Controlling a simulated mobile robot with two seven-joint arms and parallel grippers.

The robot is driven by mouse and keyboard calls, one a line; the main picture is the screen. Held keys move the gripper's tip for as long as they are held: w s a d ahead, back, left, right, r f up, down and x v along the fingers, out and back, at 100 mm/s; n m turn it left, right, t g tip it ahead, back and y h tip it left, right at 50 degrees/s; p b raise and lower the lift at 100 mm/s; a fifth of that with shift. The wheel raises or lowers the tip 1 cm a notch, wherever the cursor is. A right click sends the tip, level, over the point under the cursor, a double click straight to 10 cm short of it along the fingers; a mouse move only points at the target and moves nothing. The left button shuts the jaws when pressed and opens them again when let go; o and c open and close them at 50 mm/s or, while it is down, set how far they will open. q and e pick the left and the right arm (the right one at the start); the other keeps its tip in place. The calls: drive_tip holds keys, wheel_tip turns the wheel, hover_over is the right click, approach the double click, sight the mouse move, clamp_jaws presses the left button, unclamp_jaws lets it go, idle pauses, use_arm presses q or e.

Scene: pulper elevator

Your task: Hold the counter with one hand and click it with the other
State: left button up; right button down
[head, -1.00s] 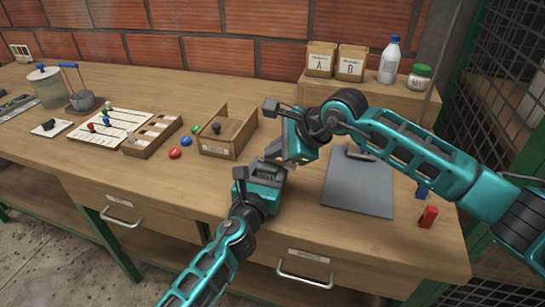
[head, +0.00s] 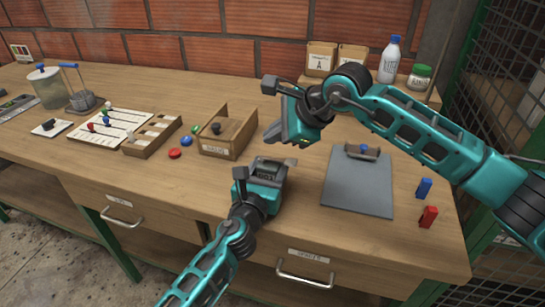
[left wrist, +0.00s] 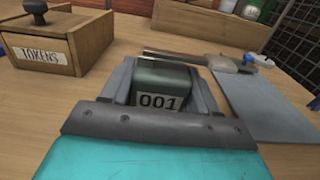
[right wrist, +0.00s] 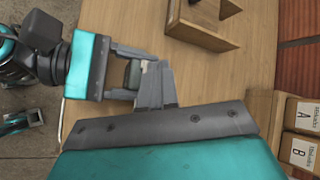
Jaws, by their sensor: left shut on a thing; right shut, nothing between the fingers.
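The counter (head: 268,173) is a small dark box. In the left wrist view the counter (left wrist: 160,90) reads 001 on its front window. My left gripper (head: 264,168) is shut on it, a finger on each side, above the front part of the bench. My right gripper (head: 275,136) is shut and empty, above and behind the counter, apart from it. In the right wrist view my right gripper's fingertips (right wrist: 158,72) overlap the counter's edge, and the left gripper (right wrist: 125,72) grips the counter beyond. The counter's top is partly hidden there.
A wooden tokens box (head: 228,147) stands left of the counter. A grey clipboard (head: 357,188) lies to the right, with blue (head: 424,188) and red (head: 429,216) blocks beyond. Red (head: 175,153) and blue (head: 187,141) buttons lie left of the tokens box.

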wheel_tip(320, 180, up, 3)
drive_tip(key=shift+f, duration=0.1)
idle(0.5)
use_arm(q)
drive_tip(key=o, duration=1.2)
